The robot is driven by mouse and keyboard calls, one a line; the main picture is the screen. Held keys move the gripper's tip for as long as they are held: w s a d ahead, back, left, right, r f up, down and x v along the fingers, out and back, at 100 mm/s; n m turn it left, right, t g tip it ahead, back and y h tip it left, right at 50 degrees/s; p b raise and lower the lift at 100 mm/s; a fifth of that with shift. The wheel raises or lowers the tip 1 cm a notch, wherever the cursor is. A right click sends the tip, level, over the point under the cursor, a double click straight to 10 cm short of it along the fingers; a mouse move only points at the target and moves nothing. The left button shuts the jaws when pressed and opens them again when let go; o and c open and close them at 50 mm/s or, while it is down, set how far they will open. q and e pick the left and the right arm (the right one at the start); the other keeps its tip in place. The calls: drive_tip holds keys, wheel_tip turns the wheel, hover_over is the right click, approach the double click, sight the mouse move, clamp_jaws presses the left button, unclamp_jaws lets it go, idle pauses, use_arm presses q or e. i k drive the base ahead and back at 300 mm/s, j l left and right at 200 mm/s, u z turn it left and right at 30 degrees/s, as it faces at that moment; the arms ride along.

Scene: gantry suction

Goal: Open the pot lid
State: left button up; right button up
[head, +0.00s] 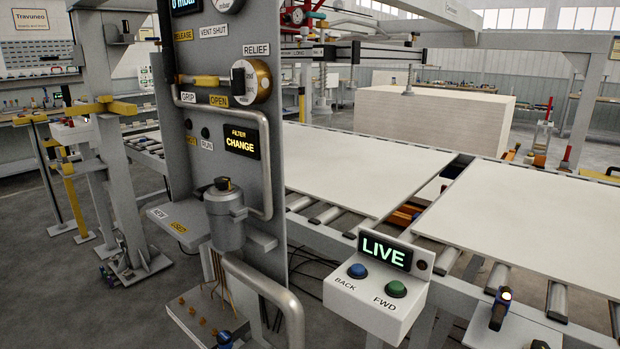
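The pot is a grey metal filter cylinder (228,234) on the front of the grey control panel (215,60), left of the picture's middle. Its lid (223,196) sits on top, with a dark knob or latch (222,184) at its crown. The lid looks seated on the pot. Above it, a display (241,142) reads "FILTER CHANGE". Neither of my grippers shows in the head view, so nothing is seen touching the pot or lid.
A small shelf (160,212) labelled "NEW" and "USED" stands left of the pot. A thick grey pipe (265,285) curves below right. A control box (375,296) reading "LIVE" has blue and green buttons. White boards (360,170) lie on rollers behind.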

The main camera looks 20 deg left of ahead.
sight(227, 202)
drive_tip(key=j, duration=0.55)
drive_tip(key=k+j+z, duration=0.1)
drive_tip(key=j, duration=0.45)
drive_tip(key=k+j, duration=0.1)
drive_tip(key=j, duration=0.45)
drive_tip(key=j+z, duration=0.1)
drive_tip(key=j, duration=0.45)
drive_tip(key=k+j, duration=0.15)
drive_tip(key=j, duration=0.4)
